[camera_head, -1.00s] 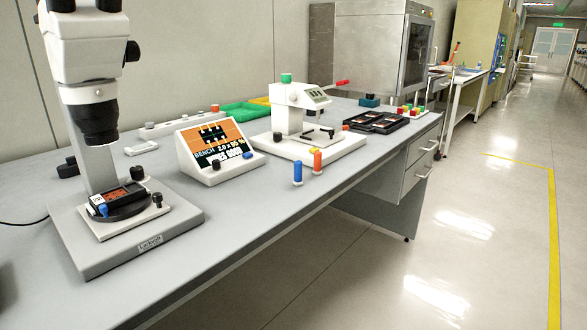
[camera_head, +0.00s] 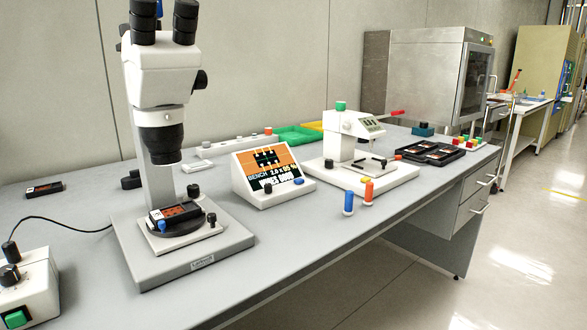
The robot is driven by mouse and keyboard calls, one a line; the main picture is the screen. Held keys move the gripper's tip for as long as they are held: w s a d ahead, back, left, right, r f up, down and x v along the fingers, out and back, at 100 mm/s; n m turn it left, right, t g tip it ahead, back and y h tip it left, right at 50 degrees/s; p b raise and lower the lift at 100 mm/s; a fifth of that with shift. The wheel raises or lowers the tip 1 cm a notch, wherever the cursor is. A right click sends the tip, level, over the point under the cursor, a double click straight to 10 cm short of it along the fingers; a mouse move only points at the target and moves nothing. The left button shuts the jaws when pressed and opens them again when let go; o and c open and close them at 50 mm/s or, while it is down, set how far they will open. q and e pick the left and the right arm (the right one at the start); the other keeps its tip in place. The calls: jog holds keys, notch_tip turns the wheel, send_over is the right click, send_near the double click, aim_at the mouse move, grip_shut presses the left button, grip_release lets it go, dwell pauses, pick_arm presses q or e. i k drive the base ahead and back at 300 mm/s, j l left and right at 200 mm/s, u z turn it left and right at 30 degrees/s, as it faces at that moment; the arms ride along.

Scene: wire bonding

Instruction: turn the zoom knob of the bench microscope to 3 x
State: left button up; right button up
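The bench microscope (camera_head: 160,85) stands upright on its grey base (camera_head: 150,262) at the left of the bench. A black knob (camera_head: 200,79) sticks out on the right side of its white head; I cannot read any marks on it. A small dark device with orange parts (camera_head: 178,213) lies on the round black stage under the lens. The tilted bench display (camera_head: 265,160) beside it reads "BENCH 2.0 x" with a percentage after it. Neither of my grippers shows in the head view.
A white control box with black knobs and a green switch (camera_head: 30,288) stands at the front left. A white bonding machine (camera_head: 348,140) stands right of the display, with blue (camera_head: 348,203) and orange (camera_head: 368,192) cylinders before it. The front middle of the bench (camera_head: 270,255) is clear.

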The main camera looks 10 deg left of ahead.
aim_at(201, 79)
jog(key=i+l, duration=0.9)
jog(key=i+l+u, duration=0.15)
jog(key=u, duration=0.2)
jog(key=i+l+u, duration=0.1)
jog(key=l+u, duration=0.4)
jog(key=u, duration=1.3)
jog(key=k+j+z, duration=0.1)
jog(key=k+z, duration=0.4)
jog(key=k+l+z, duration=0.2)
jog(key=k+z, duration=0.25)
jog(key=k, duration=0.25)
